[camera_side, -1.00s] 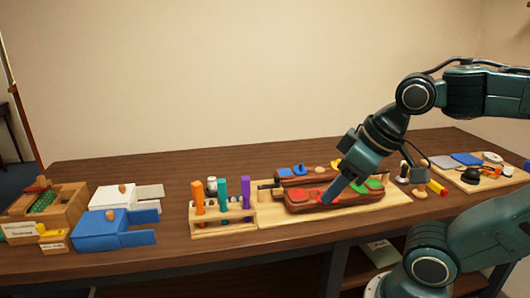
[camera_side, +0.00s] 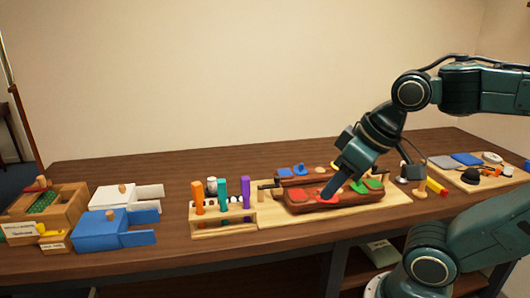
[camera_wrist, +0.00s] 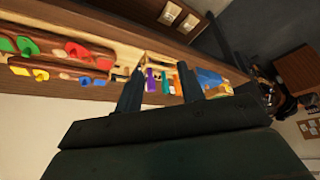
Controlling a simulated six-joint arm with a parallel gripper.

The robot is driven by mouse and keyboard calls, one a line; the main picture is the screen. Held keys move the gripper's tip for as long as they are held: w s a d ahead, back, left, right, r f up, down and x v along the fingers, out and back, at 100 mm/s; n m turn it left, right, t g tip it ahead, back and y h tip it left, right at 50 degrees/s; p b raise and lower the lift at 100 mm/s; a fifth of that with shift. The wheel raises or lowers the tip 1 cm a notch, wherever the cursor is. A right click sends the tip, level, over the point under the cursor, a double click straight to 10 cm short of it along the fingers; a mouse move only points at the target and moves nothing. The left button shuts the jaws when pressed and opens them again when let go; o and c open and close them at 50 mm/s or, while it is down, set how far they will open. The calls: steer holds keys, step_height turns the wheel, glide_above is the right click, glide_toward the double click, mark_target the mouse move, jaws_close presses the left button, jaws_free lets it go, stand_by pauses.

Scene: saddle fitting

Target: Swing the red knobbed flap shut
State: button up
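A brown wooden block (camera_side: 312,206) lies on a pale wooden board and carries red and green pieces on top. The red flap (camera_side: 298,195) is on the left part of the block, with its red also showing beside my fingertip. It also shows in the wrist view as a red shape (camera_wrist: 76,51), left of my fingers. Its knob and its exact angle are too small to tell. My gripper (camera_side: 325,194) points down and left, with its tip at or just above the red area; contact is unclear. In the wrist view my gripper's two fingers (camera_wrist: 158,72) stand apart with nothing held between them.
A rack with orange, teal and purple pegs (camera_side: 245,192) stands left of the block. Green pieces (camera_side: 374,184) lie right of my gripper. A second block with blue and yellow pieces sits behind. Blue and white boxes (camera_side: 98,232) stand far left.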

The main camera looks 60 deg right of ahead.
steer(key=w+d+m+g+h, duration=0.1)
steer(key=w+d+m+g, duration=0.2)
steer(key=w+d+m, duration=0.6)
steer(key=d+f+m+g+y, duration=0.1)
steer(key=d+f+m, duration=0.3)
steer(key=d+m, duration=0.7)
steer(key=d+g, duration=0.1)
steer(key=d, duration=0.5)
steer(key=shift+s+m+g, duration=0.3)
steer(key=shift+s, duration=0.05)
steer(key=shift+f, duration=0.1)
step_height(320, 180, down, 14)
steer(key=shift+a+r, duration=0.1)
steer(key=shift+r, duration=0.05)
jaws_close()
